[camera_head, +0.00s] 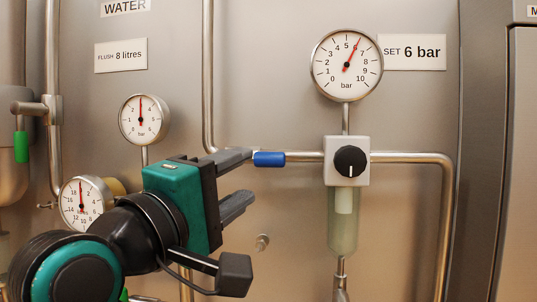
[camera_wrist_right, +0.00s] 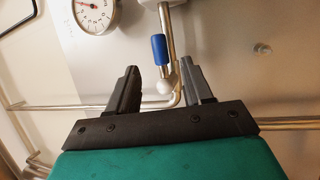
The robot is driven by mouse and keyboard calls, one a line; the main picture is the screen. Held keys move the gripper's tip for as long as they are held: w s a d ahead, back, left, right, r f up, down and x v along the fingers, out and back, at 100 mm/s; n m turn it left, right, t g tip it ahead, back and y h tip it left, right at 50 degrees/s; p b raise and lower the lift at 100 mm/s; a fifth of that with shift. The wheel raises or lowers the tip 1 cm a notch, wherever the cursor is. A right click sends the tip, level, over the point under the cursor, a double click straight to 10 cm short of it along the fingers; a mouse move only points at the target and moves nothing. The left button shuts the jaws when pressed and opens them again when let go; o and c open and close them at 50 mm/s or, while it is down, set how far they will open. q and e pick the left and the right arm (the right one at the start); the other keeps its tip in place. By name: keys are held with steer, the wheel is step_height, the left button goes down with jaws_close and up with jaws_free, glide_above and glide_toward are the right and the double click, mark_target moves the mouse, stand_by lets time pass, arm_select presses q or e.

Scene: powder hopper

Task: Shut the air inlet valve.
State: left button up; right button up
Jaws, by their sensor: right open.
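The air inlet valve shows as a blue lever handle (camera_head: 269,159) lying along the horizontal steel pipe, left of the grey regulator. In the right wrist view the blue handle (camera_wrist_right: 159,48) also runs along its pipe, beside a pale round part. My right gripper (camera_head: 250,180) is open and empty, just left of the handle. In the right wrist view the handle appears ahead of and between the fingertips of this gripper (camera_wrist_right: 158,72), apart from both. One finger overlaps the pipe bend in the head view, hiding the valve body there. My left gripper is out of view.
The regulator (camera_head: 346,162) with a black knob and clear bowl stands right of the handle. Above it, a gauge (camera_head: 346,65) reads about 6 bar. Smaller gauges (camera_head: 143,120) and a green handle (camera_head: 21,147) are at the left. A small stud (camera_head: 262,242) sticks out below.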

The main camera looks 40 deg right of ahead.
mark_target(266, 162)
steer(key=p+x, duration=0.2)
steer(key=x, duration=0.7)
steer(key=shift+d+r, duration=0.1)
steer(key=shift+d, duration=0.15)
steer(key=shift+w+d, duration=0.2)
steer(key=shift+d, duration=0.3)
jaws_close()
